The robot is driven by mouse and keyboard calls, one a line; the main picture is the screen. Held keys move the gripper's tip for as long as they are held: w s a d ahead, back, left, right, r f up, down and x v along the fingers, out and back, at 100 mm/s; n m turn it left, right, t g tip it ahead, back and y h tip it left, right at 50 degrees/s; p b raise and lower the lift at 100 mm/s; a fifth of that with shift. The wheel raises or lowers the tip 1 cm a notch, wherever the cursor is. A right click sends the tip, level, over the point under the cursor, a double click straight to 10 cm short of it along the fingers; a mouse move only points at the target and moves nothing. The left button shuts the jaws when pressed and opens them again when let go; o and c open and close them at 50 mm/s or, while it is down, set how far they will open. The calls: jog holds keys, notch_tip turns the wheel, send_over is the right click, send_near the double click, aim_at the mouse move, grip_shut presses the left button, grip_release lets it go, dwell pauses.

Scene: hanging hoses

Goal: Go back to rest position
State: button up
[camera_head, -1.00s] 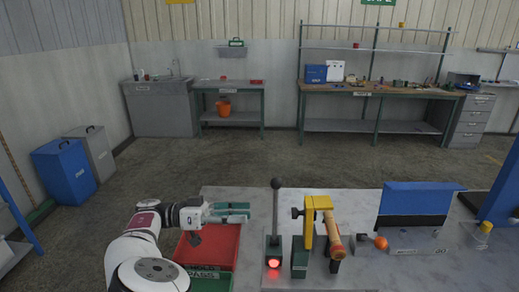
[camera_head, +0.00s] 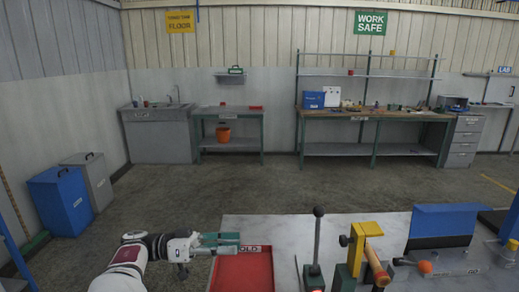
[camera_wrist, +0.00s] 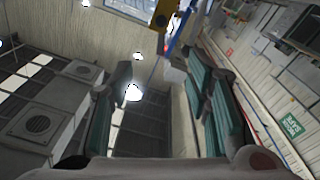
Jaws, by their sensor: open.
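My gripper (camera_head: 222,243) is at the lower left of the head view, held over the far left corner of the grey table by the red tray (camera_head: 243,272). Its teal-padded fingers point to the right, and nothing is between them. In the wrist view my gripper (camera_wrist: 160,105) shows its two fingers wide apart, with the ceiling, lamps and upper wall behind them. My white arm reaches up from the bottom left of the head view.
The grey table (camera_head: 275,228) carries a black-knobbed lever (camera_head: 317,235), a yellow clamp stand (camera_head: 361,240), an orange ball (camera_head: 425,267) and a blue panel (camera_head: 442,221). Blue and grey bins (camera_head: 60,200) stand left. Open floor lies beyond.

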jog(key=s+d+r+n+g+y, duration=0.1)
jog(key=d+r+y, duration=0.25)
jog(key=d, duration=0.45)
jog(key=s+d+r+n+g+y, duration=0.1)
jog(key=d+r+n+g+y, duration=0.2)
jog(key=d, duration=0.4)
jog(key=d+r+y, duration=0.3)
jog(key=d+y, duration=0.2)
jog(key=d, duration=0.3)
jog(key=s+d+r+n+t+y, duration=0.1)
jog(key=s+r+n+t+y, duration=0.1)
jog(key=s, duration=0.6)
jog(key=s+d+r+n+t+y, duration=0.1)
jog(key=s+r+n+t+y, duration=0.1)
jog(key=s, duration=0.6)
jog(key=s+d+r+n+t+y, duration=0.1)
jog(key=s+r+n+t+y, duration=0.1)
jog(key=s+n+t, duration=0.3)
jog(key=shift+s+d+y, duration=0.15)
jog(key=shift+s+y, duration=0.5)
jog(key=shift+s, duration=1.1)
jog(key=shift+r, duration=0.15)
